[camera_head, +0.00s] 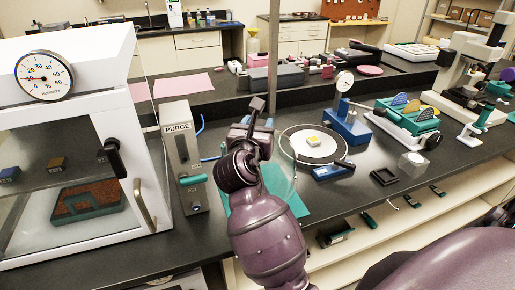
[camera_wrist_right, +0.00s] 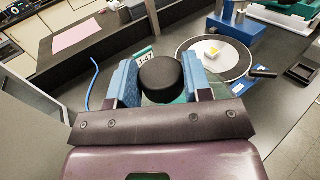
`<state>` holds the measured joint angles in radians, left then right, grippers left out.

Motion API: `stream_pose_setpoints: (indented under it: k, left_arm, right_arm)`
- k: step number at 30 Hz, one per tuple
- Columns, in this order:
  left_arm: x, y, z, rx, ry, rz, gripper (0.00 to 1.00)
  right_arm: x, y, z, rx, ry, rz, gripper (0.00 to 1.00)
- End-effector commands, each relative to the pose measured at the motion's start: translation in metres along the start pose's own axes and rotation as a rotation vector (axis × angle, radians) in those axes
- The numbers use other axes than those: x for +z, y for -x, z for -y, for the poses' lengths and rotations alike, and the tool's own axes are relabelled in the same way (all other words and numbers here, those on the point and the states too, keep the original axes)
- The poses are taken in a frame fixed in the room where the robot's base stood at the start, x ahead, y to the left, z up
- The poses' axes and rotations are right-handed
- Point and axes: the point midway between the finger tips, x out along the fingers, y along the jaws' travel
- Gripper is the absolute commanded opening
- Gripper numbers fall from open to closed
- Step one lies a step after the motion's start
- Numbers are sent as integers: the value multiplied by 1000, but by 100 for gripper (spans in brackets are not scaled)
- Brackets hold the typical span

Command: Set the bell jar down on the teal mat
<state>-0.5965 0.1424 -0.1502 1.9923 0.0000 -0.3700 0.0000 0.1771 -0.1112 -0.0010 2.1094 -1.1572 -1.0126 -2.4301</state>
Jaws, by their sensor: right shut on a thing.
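The bell jar is clear glass with a black knob (camera_wrist_right: 160,78). My right gripper (camera_wrist_right: 162,82) is shut on this knob, with a blue finger on each side, in the right wrist view. In the head view my right gripper (camera_head: 252,132) is over the bench, and the faint curved glass of the bell jar (camera_head: 287,160) shows to its right. The teal mat (camera_head: 297,206) lies on the bench below, partly hidden by my right arm. I cannot tell how far the jar's rim is from the mat. My left gripper is not in view.
A white humidity cabinet (camera_head: 80,120) and a purge box (camera_head: 182,155) stand to the left. A round plate with a white and yellow piece (camera_head: 314,140) and a blue dial-gauge stand (camera_head: 347,125) are to the right.

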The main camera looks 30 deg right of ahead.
Motion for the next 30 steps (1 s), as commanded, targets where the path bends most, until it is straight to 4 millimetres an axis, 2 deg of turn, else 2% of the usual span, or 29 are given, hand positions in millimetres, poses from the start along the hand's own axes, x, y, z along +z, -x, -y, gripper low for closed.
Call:
stream_pose_setpoints:
  k: [8, 17, 29, 30]
  left_arm:
    - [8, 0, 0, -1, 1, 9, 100]
    - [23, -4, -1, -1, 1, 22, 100]
    - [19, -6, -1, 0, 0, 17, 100]
    - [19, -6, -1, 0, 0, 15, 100]
  right_arm:
    - [-16, 0, 0, 1, -1, 3, 0]
    - [-53, 0, 0, 0, 0, 2, 0]
    - [-55, 0, 0, 1, -1, 3, 0]
    - [-57, 0, 0, 0, -1, 1, 48]
